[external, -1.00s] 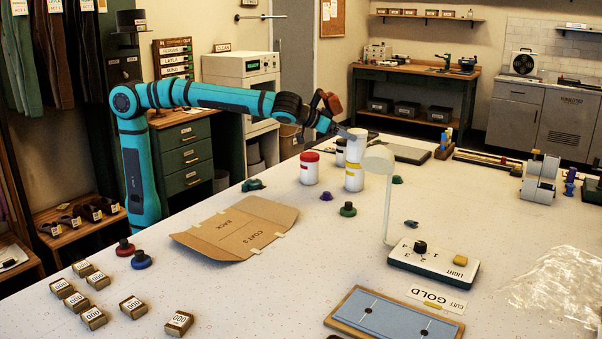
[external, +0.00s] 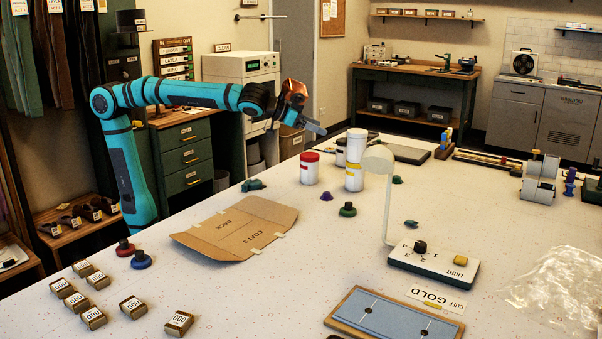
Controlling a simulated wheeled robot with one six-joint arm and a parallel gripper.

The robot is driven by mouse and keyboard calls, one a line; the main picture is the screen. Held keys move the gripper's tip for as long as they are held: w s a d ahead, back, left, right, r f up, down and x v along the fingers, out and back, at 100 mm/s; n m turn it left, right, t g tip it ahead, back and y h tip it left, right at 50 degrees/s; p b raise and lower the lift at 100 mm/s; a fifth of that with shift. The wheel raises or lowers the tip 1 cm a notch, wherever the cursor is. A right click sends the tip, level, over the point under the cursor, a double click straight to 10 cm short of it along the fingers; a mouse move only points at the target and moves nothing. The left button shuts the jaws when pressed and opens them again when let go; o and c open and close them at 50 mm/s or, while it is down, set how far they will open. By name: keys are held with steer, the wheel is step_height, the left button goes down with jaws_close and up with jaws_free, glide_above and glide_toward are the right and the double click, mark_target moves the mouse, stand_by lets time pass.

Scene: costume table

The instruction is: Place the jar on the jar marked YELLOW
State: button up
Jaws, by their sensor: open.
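A white jar (external: 357,146) stands upright on top of the jar with a yellow band (external: 354,179), forming a two-jar stack on the table. A jar with a red lid and red label (external: 310,169) stands to the left of the stack. A dark-lidded jar (external: 341,153) stands behind, partly hidden by the stack. My gripper (external: 318,128) is open and empty, to the left of the upper jar and apart from it, above the red-lidded jar.
A lamp (external: 378,160) on a switch box (external: 433,266) stands just right of the stack. A cardboard folder (external: 236,226) lies at the table's left. Small knobs, including a green one (external: 347,209), lie in front of the jars. Several small boxes lie at the front left.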

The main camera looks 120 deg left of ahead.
steer(key=s+d+f+m+t+h, duration=0.2)
steer(key=s+d+m+t+h, duration=0.2)
steer(key=s+d, duration=0.9)
steer(key=s+d+f+m+t+h, duration=0.2)
steer(key=s+d+m+t+h, duration=0.1)
steer(key=s+d, duration=1)
steer(key=shift+d+m+t+h, duration=0.4)
steer(key=shift+d+m+h, duration=0.5)
steer(key=shift+d, duration=0.15)
stand_by(4.3)
